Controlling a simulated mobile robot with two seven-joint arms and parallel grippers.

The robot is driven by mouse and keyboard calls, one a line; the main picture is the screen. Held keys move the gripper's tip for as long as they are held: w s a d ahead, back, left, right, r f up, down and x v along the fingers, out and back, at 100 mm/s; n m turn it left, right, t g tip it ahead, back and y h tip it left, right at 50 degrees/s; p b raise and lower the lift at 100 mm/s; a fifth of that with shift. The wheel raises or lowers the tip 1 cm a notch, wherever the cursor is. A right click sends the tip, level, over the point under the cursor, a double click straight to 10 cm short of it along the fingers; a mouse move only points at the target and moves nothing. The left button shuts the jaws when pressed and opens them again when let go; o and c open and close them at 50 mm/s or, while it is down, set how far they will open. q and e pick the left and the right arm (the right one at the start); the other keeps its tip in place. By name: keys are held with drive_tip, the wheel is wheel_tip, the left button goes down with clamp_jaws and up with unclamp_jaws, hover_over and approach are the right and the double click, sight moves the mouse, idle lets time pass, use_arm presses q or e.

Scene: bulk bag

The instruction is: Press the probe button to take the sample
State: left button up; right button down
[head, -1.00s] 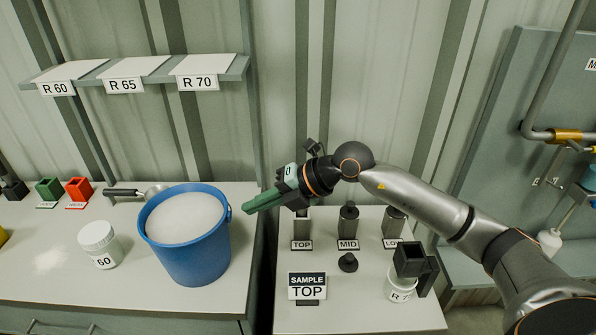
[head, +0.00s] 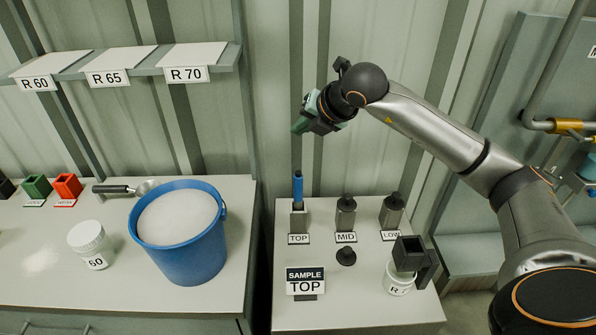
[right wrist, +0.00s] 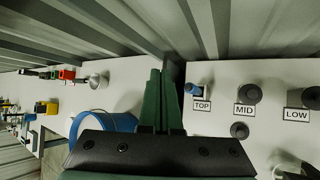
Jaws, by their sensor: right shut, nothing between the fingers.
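A blue probe-like rod (head: 298,188) stands upright in the grey holder labelled TOP (head: 299,239); it also shows in the right wrist view (right wrist: 193,88). A round black knob (head: 346,256) sits on the bench in front of the MID label (head: 346,238), and it also shows in the right wrist view (right wrist: 239,130). I cannot tell which part is the probe button. A sign (head: 305,281) reads SAMPLE TOP. My right gripper (head: 303,125) is shut and empty, raised above and behind the TOP holder; its green fingers (right wrist: 164,80) lie together. My left gripper is not in view.
MID (head: 346,213) and LOW (head: 392,212) holders with black caps stand right of TOP. A white jar (head: 398,283) with a black cup (head: 408,252) stands front right. A blue bucket (head: 187,262) of white granules and a lidded jar (head: 91,244) stand on the left bench. A gap separates the benches.

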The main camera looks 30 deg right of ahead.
sight(298, 174)
wheel_tip(298, 174, down, 9)
drive_tip(key=b, duration=0.6)
idle(1.9)
drive_tip(key=shift+f+b, duration=0.3)
drive_tip(key=shift+b, duration=0.3)
drive_tip(key=shift+f+b, duration=0.55)
drive_tip(key=shift+b, duration=0.1)
idle(0.6)
idle(0.3)
drive_tip(key=shift+r+p, duration=0.45)
drive_tip(key=shift+r, duration=0.5)
drive_tip(key=shift+r, duration=0.1)
